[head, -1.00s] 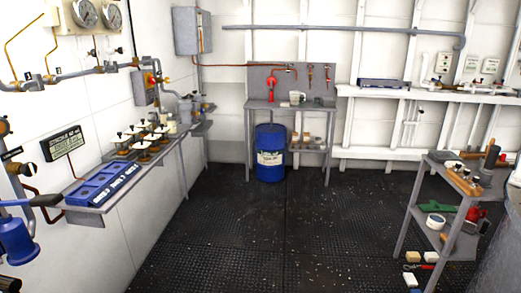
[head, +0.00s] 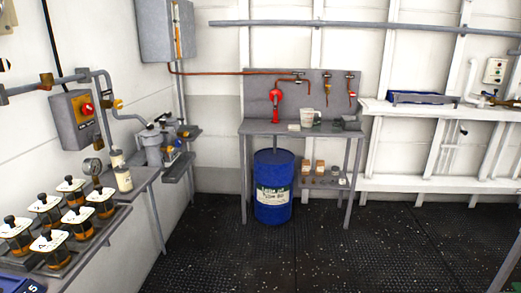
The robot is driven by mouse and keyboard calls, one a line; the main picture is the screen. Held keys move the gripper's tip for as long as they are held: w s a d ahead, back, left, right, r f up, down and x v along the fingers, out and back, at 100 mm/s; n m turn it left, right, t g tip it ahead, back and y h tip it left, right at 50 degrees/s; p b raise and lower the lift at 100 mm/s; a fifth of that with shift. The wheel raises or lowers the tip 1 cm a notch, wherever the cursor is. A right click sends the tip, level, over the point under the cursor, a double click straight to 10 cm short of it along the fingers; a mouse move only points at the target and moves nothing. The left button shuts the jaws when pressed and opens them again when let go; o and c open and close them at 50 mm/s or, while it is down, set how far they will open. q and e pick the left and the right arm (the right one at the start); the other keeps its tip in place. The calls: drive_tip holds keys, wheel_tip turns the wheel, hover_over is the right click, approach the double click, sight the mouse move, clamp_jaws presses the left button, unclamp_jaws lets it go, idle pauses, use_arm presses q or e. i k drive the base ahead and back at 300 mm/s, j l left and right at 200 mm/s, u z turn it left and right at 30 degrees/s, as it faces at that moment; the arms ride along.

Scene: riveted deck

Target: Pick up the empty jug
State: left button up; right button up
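A pale, whitish jug (head: 308,117) stands upright on the grey metal bench (head: 262,127) at the far wall. It is right of the red hand pump or tap. From here I cannot see inside it, so I cannot tell whether it is empty. Neither of my grippers shows in the head view.
A blue drum (head: 273,188) stands under the bench, beside a low shelf with small boxes (head: 314,168). A side shelf with several black-knobbed units (head: 76,190) runs along the left wall. The dark riveted floor (head: 300,255) ahead is clear.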

sight(307, 114)
drive_tip(key=i, duration=2.3)
drive_tip(key=i+z, duration=0.1)
drive_tip(key=i, duration=0.6)
drive_tip(key=i+j, duration=0.15)
drive_tip(key=i, duration=0.6)
drive_tip(key=i+j+z, duration=0.15)
drive_tip(key=i, duration=0.55)
drive_tip(key=i+z, duration=0.2)
drive_tip(key=i, duration=0.05)
